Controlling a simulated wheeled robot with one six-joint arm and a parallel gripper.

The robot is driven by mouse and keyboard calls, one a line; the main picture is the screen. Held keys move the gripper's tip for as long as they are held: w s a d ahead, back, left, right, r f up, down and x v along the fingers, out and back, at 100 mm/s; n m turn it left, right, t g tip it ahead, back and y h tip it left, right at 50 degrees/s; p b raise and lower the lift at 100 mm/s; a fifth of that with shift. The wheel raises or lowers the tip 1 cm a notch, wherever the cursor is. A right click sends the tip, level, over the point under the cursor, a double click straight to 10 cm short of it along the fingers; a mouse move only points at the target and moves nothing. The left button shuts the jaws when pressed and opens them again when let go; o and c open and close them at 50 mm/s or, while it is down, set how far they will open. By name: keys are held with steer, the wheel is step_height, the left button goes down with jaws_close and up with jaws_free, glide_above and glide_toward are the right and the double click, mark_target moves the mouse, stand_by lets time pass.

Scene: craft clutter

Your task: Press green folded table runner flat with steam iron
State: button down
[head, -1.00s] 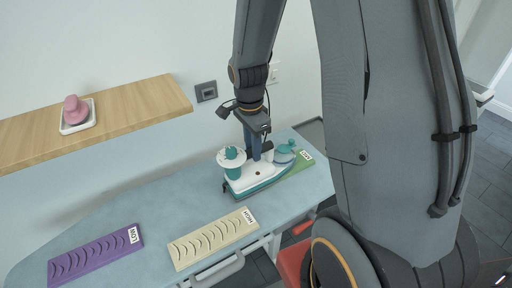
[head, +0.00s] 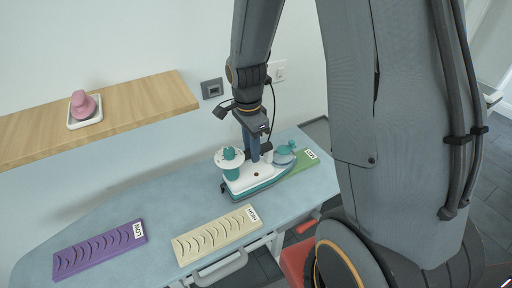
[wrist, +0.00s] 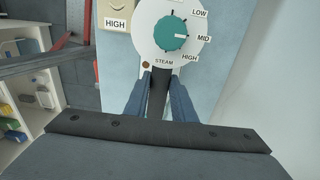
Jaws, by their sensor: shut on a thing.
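The steam iron (head: 262,176) is white and teal and rests over the green folded table runner (head: 303,163) on the ironing board. Only the runner's right end with its label and a thin strip along the iron's edge show; the rest is hidden. My gripper (head: 254,157) is shut on the iron's dark handle (wrist: 158,92), and in the wrist view my fingers (wrist: 160,94) lie on both sides of it. The iron's teal dial (wrist: 171,34) has its white mark toward MID.
A purple runner (head: 100,250) labelled LOW and a cream runner (head: 215,236) labelled HIGH lie on the pale blue ironing board (head: 165,205). A wooden shelf (head: 140,105) holds a pink object (head: 82,104) on a white dish. The wall is close behind.

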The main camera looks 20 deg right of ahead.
mark_target(262, 145)
steer(key=shift+a+r, duration=0.1)
steer(key=shift+a, duration=0.25)
steer(key=shift+d, duration=0.15)
steer(key=shift+w+d, duration=0.2)
steer(key=shift+d, duration=0.7)
steer(key=shift+w+d, duration=0.15)
steer(key=shift+d, duration=0.85)
steer(key=shift+w+d, duration=0.15)
steer(key=shift+d, duration=1.4)
